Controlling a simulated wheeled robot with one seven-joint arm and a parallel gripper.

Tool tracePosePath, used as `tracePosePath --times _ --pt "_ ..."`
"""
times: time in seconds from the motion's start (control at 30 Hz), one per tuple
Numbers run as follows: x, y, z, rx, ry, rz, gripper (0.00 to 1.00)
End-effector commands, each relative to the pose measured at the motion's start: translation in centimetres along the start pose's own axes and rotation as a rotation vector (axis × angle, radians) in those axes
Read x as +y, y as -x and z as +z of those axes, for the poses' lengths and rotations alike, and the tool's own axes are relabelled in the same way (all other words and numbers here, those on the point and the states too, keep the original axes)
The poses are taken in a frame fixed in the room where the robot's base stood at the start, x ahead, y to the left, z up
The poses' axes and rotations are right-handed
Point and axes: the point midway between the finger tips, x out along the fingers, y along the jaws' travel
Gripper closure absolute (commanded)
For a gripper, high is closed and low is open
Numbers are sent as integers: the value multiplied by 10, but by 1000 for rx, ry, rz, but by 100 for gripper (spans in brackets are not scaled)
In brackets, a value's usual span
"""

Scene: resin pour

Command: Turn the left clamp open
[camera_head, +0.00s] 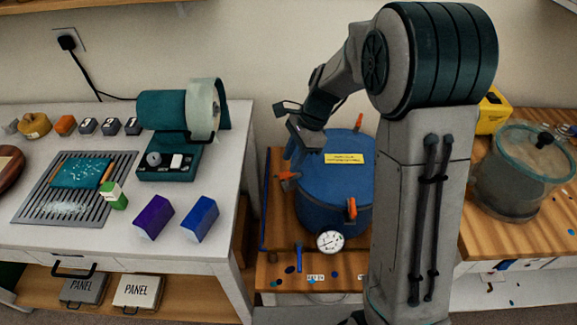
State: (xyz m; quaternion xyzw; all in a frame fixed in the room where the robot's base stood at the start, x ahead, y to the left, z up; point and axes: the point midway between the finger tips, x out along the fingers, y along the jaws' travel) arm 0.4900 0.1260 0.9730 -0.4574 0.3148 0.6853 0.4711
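A blue pressure pot (335,195) with a blue lid and a yellow label stands on a wooden surface. Its left clamp (289,176) is orange and sticks out sideways from the rim at the left. A second orange clamp (351,209) stands upright at the front right, and a third (359,121) stands at the back. My gripper (297,152) is over the left side of the lid, pointing down, above and close to the left clamp. I cannot tell whether it touches the clamp. Its fingers are small and partly hidden, so their opening is unclear.
A round gauge (330,242) sits at the pot's front. A clear lidded chamber (520,170) and a yellow box (492,110) are at the right. The white table (60,237) at the left holds a teal roller machine (168,155) and purple and blue blocks. My arm hides the area right of the pot.

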Motion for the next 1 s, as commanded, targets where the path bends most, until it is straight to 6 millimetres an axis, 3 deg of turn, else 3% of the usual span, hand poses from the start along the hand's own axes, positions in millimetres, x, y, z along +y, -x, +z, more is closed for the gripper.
tracePosePath --times 0.2,0.6,0.73,1.0 --pt "0 -29 0 -1 0 2 67" --pt "0 -37 0 1 1 0 67" --pt "0 -37 0 1 1 0 100" --pt "0 -37 0 1 8 3 100"
